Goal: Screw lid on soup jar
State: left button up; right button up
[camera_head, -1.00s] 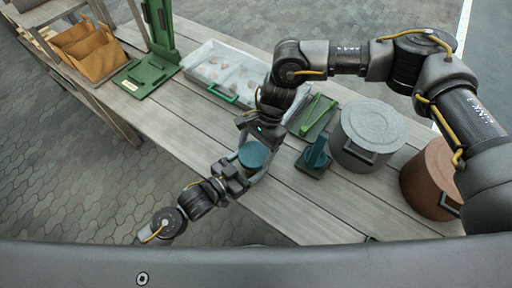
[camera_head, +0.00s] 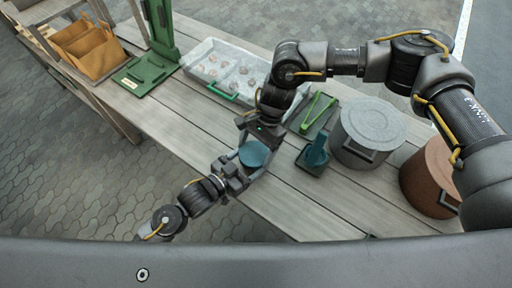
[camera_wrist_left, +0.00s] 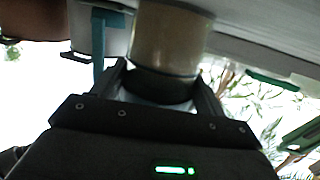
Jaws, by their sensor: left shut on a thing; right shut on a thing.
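The teal lid (camera_head: 254,154) shows as a round disc from above, at the table's near edge. It hides most of the soup jar below it in the head view. The jar (camera_wrist_left: 168,38), clear with beige contents, shows in the left wrist view between my left fingers. My left gripper (camera_head: 243,168) is shut on the jar from the lower left; it also shows in the left wrist view (camera_wrist_left: 165,88). My right gripper (camera_head: 258,142) reaches down from above and is shut on the lid. I cannot tell how far the lid sits on the jar's thread.
A teal ladle rest (camera_head: 314,158), a grey pot (camera_head: 368,125) and a brown pot (camera_head: 428,178) stand to the right. Green tongs (camera_head: 318,112) lie on a dark tray behind. A clear-lidded container (camera_head: 225,70) and a green stand (camera_head: 150,70) are farther back. Bare planks lie left of the jar.

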pick_arm(q)
jog(key=shift+s+d+r, duration=0.1)
pick_arm(e)
jog(key=shift+s+d+f, duration=0.1)
jog(key=shift+f, duration=0.35)
